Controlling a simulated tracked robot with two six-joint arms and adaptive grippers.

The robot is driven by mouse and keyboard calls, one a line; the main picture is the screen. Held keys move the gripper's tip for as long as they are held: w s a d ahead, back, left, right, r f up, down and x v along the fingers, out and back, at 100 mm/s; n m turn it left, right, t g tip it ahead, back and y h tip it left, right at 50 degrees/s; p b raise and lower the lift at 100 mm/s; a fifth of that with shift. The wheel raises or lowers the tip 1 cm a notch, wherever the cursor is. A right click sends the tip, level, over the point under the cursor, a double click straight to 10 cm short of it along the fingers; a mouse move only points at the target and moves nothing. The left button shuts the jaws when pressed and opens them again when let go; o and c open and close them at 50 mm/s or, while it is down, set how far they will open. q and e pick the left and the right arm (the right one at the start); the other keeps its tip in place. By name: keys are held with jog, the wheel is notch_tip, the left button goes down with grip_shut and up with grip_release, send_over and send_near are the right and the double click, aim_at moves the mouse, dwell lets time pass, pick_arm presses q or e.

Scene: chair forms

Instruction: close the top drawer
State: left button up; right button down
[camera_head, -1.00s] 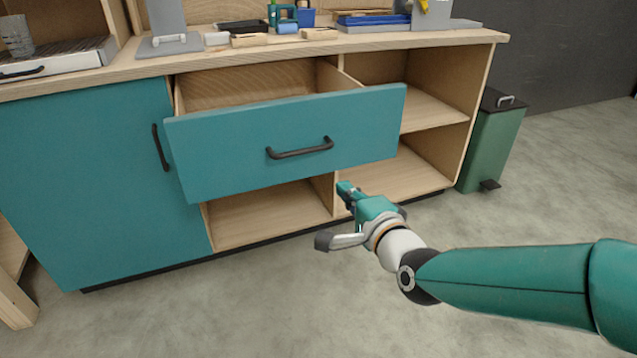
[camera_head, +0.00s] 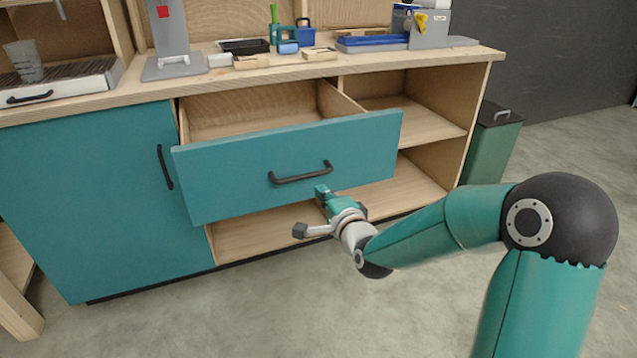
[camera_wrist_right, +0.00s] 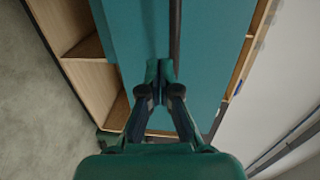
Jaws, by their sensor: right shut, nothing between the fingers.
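The top drawer (camera_head: 240,172) has a teal front with a black bar handle (camera_head: 301,173). It is pulled out of the wooden cabinet, and its open inside shows behind the front. My right gripper (camera_head: 321,190) is shut and empty, just below the right part of the handle, close to the drawer front. In the right wrist view the shut fingertips (camera_wrist_right: 160,66) point at the teal front (camera_wrist_right: 215,60), with the dark handle (camera_wrist_right: 176,30) just beyond them. I cannot tell whether they touch the front. My left gripper is not in view.
A teal cupboard door (camera_head: 100,200) is shut left of the drawer. Open shelves (camera_head: 415,122) are to the right. The worktop (camera_head: 440,56) carries several tools and boxes. A green bin (camera_head: 490,145) stands right of the cabinet. The floor in front is clear.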

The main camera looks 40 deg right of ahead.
jog(key=shift+w+d+r, duration=0.2)
jog(key=shift+w, duration=0.5)
jog(key=shift+w+d+r, duration=0.15)
jog(key=shift+w+d, duration=0.05)
jog(key=shift+w, duration=0.45)
jog(key=shift+d, duration=0.1)
